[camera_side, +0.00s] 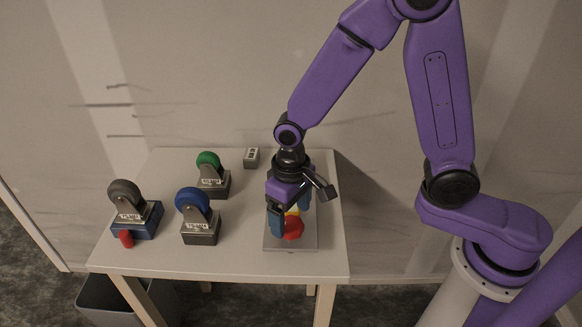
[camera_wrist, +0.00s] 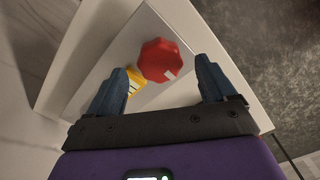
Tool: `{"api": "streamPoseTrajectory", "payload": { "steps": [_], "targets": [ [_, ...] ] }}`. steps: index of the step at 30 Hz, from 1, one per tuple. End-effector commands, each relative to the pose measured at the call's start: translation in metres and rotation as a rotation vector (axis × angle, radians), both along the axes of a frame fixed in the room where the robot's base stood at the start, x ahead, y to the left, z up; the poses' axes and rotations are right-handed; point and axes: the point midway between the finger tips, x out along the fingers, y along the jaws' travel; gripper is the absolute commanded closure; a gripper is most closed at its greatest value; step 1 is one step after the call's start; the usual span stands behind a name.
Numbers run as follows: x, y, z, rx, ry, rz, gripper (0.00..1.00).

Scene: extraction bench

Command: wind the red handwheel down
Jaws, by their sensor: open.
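The red handwheel (camera_side: 292,228) is an octagonal knob above a grey plate (camera_side: 301,243) at the right of the table. In the wrist view the handwheel (camera_wrist: 159,60) has a pale mark on its lower right side. A yellow part (camera_wrist: 134,81) with dark marks shows beside it. My gripper (camera_side: 290,222) points down over the plate. In the wrist view my gripper (camera_wrist: 160,80) is open, with one blue finger on each side of the handwheel. The left finger is near the yellow part. I cannot tell whether either finger touches the wheel.
Three caster-like wheels, green (camera_side: 208,159), blue (camera_side: 192,199) and grey (camera_side: 125,193), stand on blocks at the left of the white table (camera_side: 180,258). A small grey block (camera_side: 251,158) lies at the back. A bin (camera_side: 104,297) is below.

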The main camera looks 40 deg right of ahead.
Motion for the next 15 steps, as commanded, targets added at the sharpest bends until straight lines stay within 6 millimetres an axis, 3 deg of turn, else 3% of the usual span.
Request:
{"api": "streamPoseTrajectory", "payload": {
  "steps": [15],
  "targets": [
    [0.001,0.0,0.101,0.004,-0.007,-0.001,0.16]
  ]
}}
